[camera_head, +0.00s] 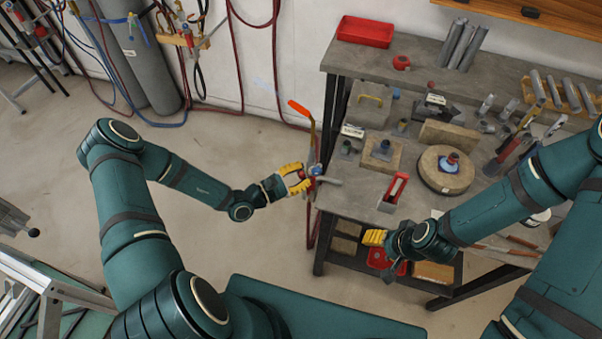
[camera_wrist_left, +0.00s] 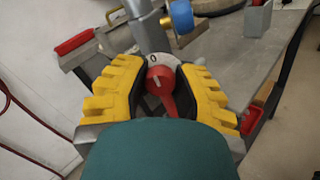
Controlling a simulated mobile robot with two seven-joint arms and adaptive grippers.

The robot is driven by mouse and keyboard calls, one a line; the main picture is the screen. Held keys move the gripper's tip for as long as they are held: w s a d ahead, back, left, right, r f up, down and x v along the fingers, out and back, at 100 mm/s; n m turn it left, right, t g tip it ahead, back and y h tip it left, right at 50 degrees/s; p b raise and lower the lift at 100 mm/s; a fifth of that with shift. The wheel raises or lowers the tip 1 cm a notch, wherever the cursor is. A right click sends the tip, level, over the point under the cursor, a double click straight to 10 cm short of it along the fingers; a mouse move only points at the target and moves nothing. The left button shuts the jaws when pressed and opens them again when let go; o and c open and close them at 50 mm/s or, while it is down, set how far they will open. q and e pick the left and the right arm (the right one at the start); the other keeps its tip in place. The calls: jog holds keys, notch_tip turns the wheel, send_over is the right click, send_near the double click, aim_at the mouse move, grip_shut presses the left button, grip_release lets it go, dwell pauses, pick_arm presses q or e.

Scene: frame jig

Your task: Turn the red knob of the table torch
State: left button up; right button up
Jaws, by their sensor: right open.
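The table torch (camera_head: 312,150) stands at the left edge of the workbench, with a grey tube and an orange-red part at its upper end. Its red knob (camera_wrist_left: 160,80) has a pointer lever and sits in front of a pale dial marked 0 (camera_wrist_left: 154,58). My left gripper (camera_head: 301,177) is at the torch, with its yellow fingers on both sides of the knob. In the left wrist view, the dark pads lie close against the knob's sides. A blue knob (camera_wrist_left: 181,17) is above right of it. My right gripper (camera_head: 374,238) is open and empty in front of the bench.
The grey workbench (camera_head: 345,200) carries several blocks, a round wooden disc (camera_head: 446,170), a red-framed tool (camera_head: 394,190) and metal tubes. A red tray (camera_head: 365,31) is at the back. Hoses hang on the wall.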

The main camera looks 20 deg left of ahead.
pick_arm(q)
jog(key=o, duration=0.4)
jog(key=shift+a, duration=0.1)
jog(key=v, duration=1.2)
jog(key=shift+f, duration=0.1)
